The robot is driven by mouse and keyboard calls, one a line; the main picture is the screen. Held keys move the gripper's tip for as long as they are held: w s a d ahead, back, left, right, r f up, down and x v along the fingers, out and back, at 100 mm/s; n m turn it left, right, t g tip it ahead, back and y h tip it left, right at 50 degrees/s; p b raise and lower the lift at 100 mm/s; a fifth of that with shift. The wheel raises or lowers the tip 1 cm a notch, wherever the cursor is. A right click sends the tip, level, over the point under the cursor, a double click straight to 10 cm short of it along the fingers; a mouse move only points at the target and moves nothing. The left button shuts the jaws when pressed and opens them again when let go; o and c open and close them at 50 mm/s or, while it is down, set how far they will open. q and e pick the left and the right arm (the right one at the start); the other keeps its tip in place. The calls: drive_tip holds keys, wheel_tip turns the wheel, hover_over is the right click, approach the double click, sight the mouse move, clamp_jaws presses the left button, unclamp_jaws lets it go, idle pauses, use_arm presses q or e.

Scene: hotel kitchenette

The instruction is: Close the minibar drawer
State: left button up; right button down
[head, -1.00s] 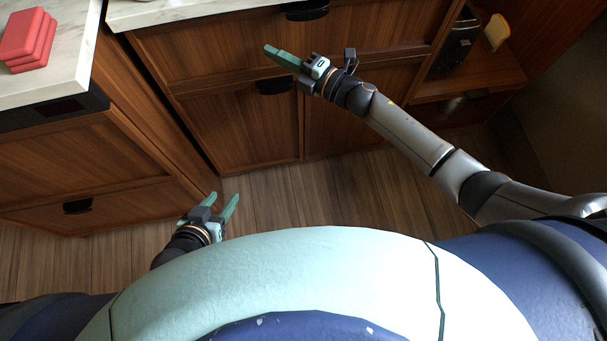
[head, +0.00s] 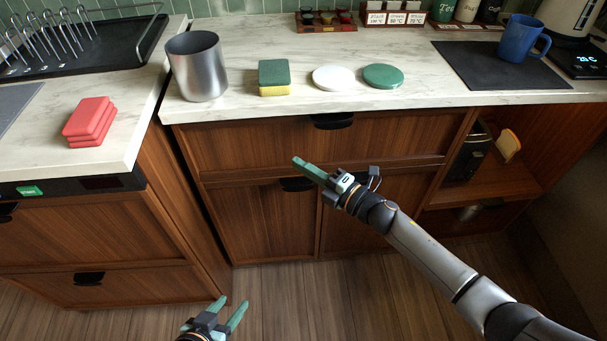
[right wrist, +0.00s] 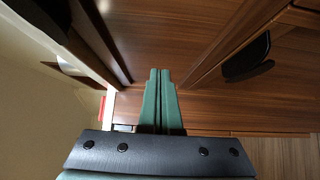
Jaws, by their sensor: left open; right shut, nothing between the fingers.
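A wide wooden drawer front (head: 240,143) with a black handle (head: 333,121) lies under the middle of the counter. Below it are wooden fronts (head: 247,222), one with a black handle (head: 297,184). None is labelled as the minibar, and I cannot tell how far any stands out. My right gripper (head: 300,162) is shut and empty, pointing left in front of the wide drawer's lower part. Its closed green fingers (right wrist: 161,90) show in the right wrist view between wooden fronts. My left gripper (head: 231,306) is open and empty, low over the floor.
The marble counter (head: 400,97) holds a metal cup (head: 197,68), a sponge (head: 274,77), two discs and a blue mug (head: 521,38). Red blocks (head: 90,122) lie on the left counter. An open shelf (head: 490,190) is at right. The floor (head: 330,290) in front is clear.

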use_arm(q)
drive_tip(key=shift+s+d+r+p, duration=0.1)
drive_tip(key=shift+s+r+p, duration=0.1)
drive_tip(key=shift+r+p, duration=0.25)
use_arm(e)
drive_tip(key=v, duration=1)
drive_tip(key=shift+s, duration=0.4)
drive_tip(key=shift+f, duration=0.1)
drive_tip(key=s+d+f+m+g+h, duration=0.1)
drive_tip(key=s+f+m+h, duration=0.45)
drive_tip(key=s+m, duration=0.5)
drive_tip(key=s+d+f+m+g+h, duration=0.2)
drive_tip(key=s+f+m+h, duration=0.35)
drive_tip(key=m, duration=0.85)
use_arm(q)
drive_tip(key=s+a+r+p, duration=0.1)
drive_tip(key=a+r+p, duration=0.2)
drive_tip(key=r+p, duration=0.8)
drive_tip(key=p, duration=0.4)
drive_tip(key=shift+s+a+n+y, duration=0.2)
drive_tip(key=shift+s+n+y, duration=0.15)
drive_tip(key=shift+n+y, duration=0.05)
use_arm(e)
drive_tip(key=s+d+r, duration=0.3)
drive_tip(key=s+r, duration=0.1)
drive_tip(key=r, duration=0.5)
drive_tip(key=shift+s+r+m, duration=0.15)
drive_tip(key=shift+r+m, duration=0.05)
drive_tip(key=shift+m, duration=0.25)
drive_tip(key=shift+d, duration=0.1)
